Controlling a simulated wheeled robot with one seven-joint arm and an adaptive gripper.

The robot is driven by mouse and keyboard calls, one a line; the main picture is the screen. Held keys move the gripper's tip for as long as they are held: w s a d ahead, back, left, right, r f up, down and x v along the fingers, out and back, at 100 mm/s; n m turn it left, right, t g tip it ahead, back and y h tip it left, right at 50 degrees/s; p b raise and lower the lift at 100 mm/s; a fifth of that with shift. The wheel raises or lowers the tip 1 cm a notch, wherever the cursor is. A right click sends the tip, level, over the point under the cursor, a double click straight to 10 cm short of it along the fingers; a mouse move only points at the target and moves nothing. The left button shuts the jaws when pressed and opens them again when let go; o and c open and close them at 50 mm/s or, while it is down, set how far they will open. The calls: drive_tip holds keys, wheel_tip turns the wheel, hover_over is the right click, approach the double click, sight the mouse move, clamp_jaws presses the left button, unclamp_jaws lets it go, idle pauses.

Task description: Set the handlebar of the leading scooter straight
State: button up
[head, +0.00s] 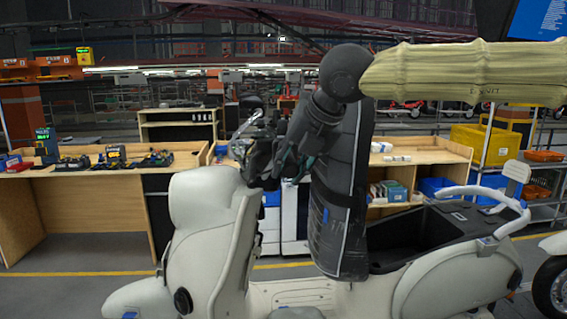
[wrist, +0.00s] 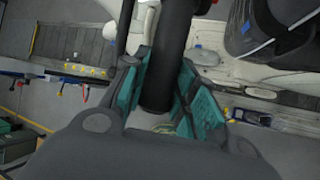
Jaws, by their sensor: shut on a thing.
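The cream scooter (head: 208,225) stands in the middle with its front to the left; its leg shield and front fender show. Its handlebar (head: 247,132) rises above the leg shield, partly hidden by my gripper; I cannot tell its exact angle. My gripper (head: 272,165) is at the handlebar's near side. In the wrist view, the teal finger pads of my gripper (wrist: 168,100) are shut around a black cylindrical grip (wrist: 170,45), one pad on each side. The far handlebar end is not clearly visible.
A second scooter's wheel (head: 552,285) shows at the right edge, behind the cream one. Wooden workbenches (head: 95,185) with tools stand beyond. A yellow bin (head: 485,143) and blue bins (head: 437,188) sit at the back right.

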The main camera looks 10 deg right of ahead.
drive_tip(key=shift+d+f, duration=0.45)
drive_tip(key=shift+d, duration=0.2)
drive_tip(key=o, duration=1.1)
drive_tip(key=shift+d, duration=0.1)
drive_tip(key=shift+r, duration=0.1)
